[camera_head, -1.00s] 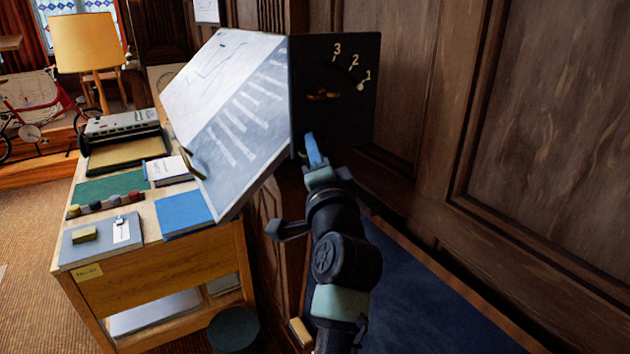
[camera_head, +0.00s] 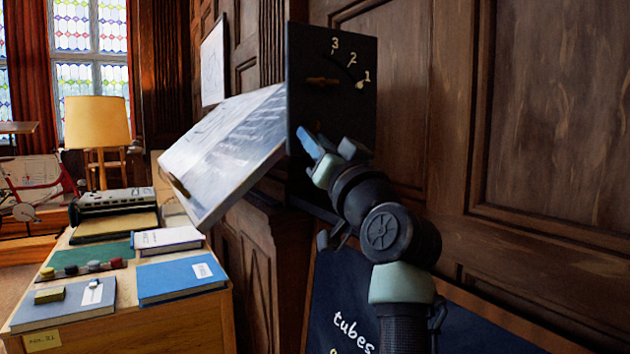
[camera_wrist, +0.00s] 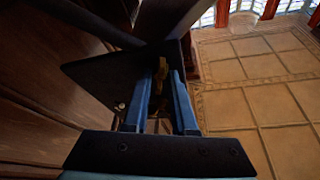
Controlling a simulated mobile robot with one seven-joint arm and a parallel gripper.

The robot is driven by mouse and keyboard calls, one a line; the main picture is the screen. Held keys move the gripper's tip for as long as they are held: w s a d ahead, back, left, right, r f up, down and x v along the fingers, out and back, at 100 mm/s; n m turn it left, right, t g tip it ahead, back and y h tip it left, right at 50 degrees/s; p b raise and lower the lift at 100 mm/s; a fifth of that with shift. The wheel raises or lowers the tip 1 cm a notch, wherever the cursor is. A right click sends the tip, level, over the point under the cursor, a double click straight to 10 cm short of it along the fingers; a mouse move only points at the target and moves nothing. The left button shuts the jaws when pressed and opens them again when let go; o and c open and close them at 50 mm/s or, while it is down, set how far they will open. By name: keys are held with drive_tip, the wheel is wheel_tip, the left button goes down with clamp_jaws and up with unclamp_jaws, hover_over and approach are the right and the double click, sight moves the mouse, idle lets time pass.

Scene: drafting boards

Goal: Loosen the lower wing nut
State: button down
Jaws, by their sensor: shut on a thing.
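A dark upright side plate (camera_head: 300,60) carries the numbers 3, 2 and 1 on the end of the tilted drafting board (camera_head: 225,145). A brass wing nut (camera_head: 322,81) sits on its upper part, clear of my gripper. My gripper (camera_head: 312,138) is at the plate below that nut, with its blue fingers pointing at the plate. In the wrist view, my gripper (camera_wrist: 162,80) is shut on a brass piece (camera_wrist: 160,72), the lower wing nut, between the two blue fingers. In the head view my gripper hides this nut.
A wood-panelled wall (camera_head: 545,120) stands close on the right. A desk (camera_head: 175,325) at left holds blue books (camera_head: 180,280), a lamp (camera_head: 97,122) and a machine (camera_head: 115,201). A dark panel lettered "tubes" (camera_head: 345,300) is below my arm. Tiled floor (camera_wrist: 250,100) shows in the wrist view.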

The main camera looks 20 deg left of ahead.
drive_tip(key=shift+w+d+r+n+g+y+p, duration=0.2)
drive_tip(key=shift+n+g+y, duration=0.85)
drive_tip(key=shift+n, duration=2)
drive_tip(key=shift+s+a+f+n+g+y+p, duration=0.2)
drive_tip(key=shift+n+g+y, duration=0.5)
drive_tip(key=shift+n+g, duration=1.6)
drive_tip(key=shift+w+d+r+n+g+y+p, duration=0.35)
drive_tip(key=shift+n+y, duration=0.5)
drive_tip(key=shift+n, duration=3)
drive_tip(key=shift+s+a+f+g, duration=0.1)
drive_tip(key=shift+s+f+g, duration=0.1)
drive_tip(key=shift+g, duration=0.1)
drive_tip(key=c, duration=0.7)
unclamp_jaws()
drive_tip(key=shift+w, duration=0.1)
